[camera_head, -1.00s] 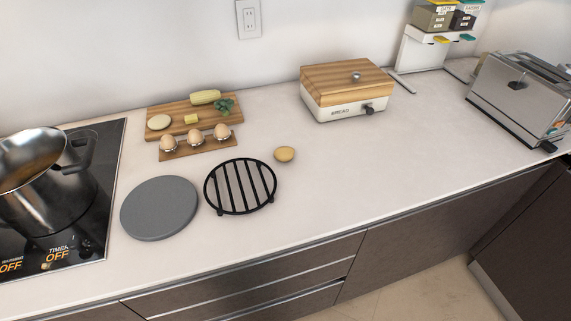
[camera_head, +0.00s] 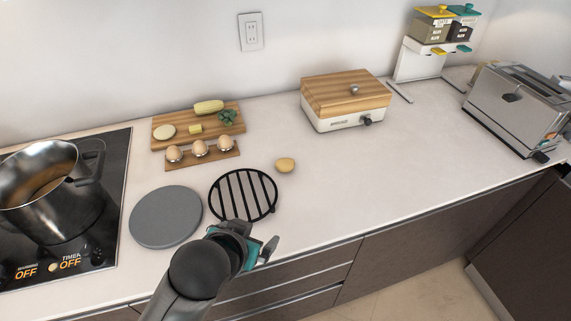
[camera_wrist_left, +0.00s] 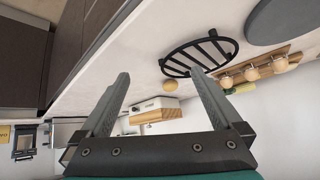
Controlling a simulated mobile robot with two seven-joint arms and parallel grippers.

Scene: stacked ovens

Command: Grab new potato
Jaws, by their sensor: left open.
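A small tan potato (camera_head: 285,165) lies alone on the pale counter, just right of a black round rack. The potato also shows in the left wrist view (camera_wrist_left: 171,85), between and beyond the fingers. My left gripper (camera_head: 262,250) comes in from the bottom, over the counter's front edge, nearer than the rack and apart from the potato. In the left wrist view its two fingers (camera_wrist_left: 160,95) stand wide apart with nothing between them. My right gripper is not in view.
The black rack (camera_head: 243,194) and grey round plate (camera_head: 166,216) lie left of the potato. An egg holder (camera_head: 229,157) and cutting board (camera_head: 163,144) sit behind. A pot (camera_head: 45,190) is on the hob. A wood-lidded box (camera_head: 345,101) stands behind right. Counter right of the potato is clear.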

